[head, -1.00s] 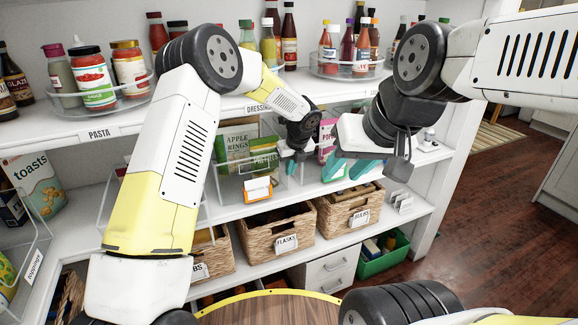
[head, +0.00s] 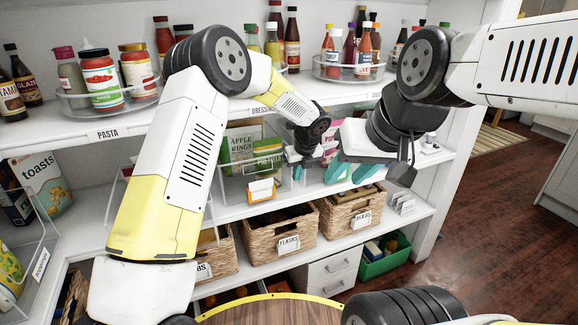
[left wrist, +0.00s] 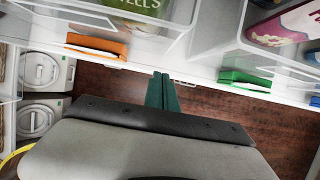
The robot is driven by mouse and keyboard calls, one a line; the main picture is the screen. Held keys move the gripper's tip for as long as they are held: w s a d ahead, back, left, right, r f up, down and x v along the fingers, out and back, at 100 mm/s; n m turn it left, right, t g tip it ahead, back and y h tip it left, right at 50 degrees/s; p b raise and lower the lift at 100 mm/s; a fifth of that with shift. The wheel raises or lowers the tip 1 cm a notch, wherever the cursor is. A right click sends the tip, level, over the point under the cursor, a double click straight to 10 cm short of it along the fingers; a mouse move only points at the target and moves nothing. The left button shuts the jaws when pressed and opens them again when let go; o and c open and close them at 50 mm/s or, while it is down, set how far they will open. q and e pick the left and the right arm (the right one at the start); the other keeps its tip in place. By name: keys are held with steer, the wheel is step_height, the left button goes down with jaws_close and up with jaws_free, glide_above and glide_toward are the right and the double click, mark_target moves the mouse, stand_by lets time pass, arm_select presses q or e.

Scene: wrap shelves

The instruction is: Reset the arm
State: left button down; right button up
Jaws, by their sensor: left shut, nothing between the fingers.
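My left arm (head: 190,140) rises from the lower left, bends at its black elbow joint and reaches down to the right. My left gripper (head: 298,173) is in front of the middle shelf, beside a clear bin. In the left wrist view its teal fingers (left wrist: 162,92) are together with nothing between them. My right arm (head: 520,62) comes in from the upper right. My right gripper (head: 353,172) is just right of the left one, with its two teal fingers apart and nothing seen between them. The grippers partly hide the middle-shelf goods.
Bottles and jars stand in round clear trays (head: 113,103) on the upper shelf. Wicker baskets (head: 262,245), a white drawer unit (head: 328,273) and a green crate (head: 383,268) are below. Wooden floor (head: 480,200) lies open at right.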

arm_select(q)
steer(key=v, duration=1)
steer(key=s+a+r+n, duration=0.6)
steer(key=a+r+n, duration=0.1)
steer(key=a+r, duration=0.15)
steer(key=s+a+r+n+h, duration=0.1)
steer(key=s+a+r+n, duration=0.4)
steer(key=s+a+n, duration=0.35)
steer(key=s+a+n+t+h, duration=0.1)
steer(key=s+a+n, duration=0.3)
steer(key=s+n, duration=0.4)
steer(key=s+a+n+t+h, duration=0.1)
steer(key=s+a+n, duration=0.3)
steer(key=s+n, duration=0.4)
steer(key=shift+s+h, duration=0.3)
steer(key=shift+s, duration=0.35)
